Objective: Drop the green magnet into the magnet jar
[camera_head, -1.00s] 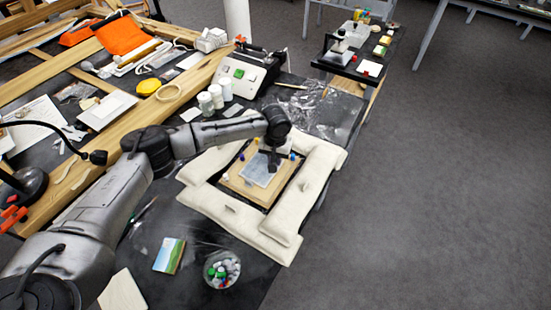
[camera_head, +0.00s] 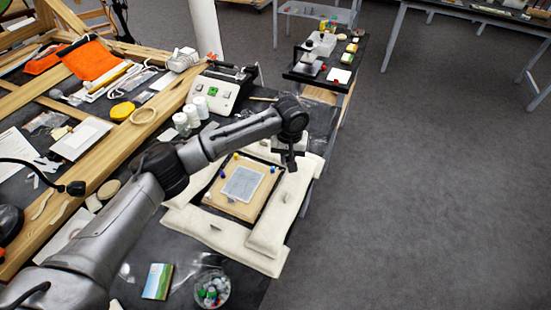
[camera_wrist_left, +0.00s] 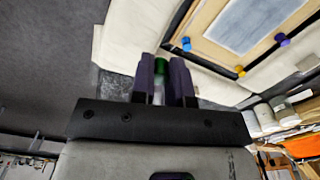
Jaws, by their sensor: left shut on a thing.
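My left gripper (camera_head: 289,160) hangs over the back right cushion edge beside the framed board. In the left wrist view the left gripper (camera_wrist_left: 163,78) is shut on the green magnet (camera_wrist_left: 161,66), which shows between its dark fingers. In the head view the magnet is too small or hidden to make out. The magnet jar (camera_head: 212,290), a clear round container holding several coloured magnets, stands at the front of the table, left of and nearer than the gripper. My right gripper is not in view.
A wooden board with a grey sheet (camera_head: 243,183) and blue, yellow and purple magnets lies inside pale cushions (camera_head: 235,240). A small landscape picture (camera_head: 157,281) lies left of the jar. White bottles (camera_head: 191,115) and a control box (camera_head: 217,92) stand behind.

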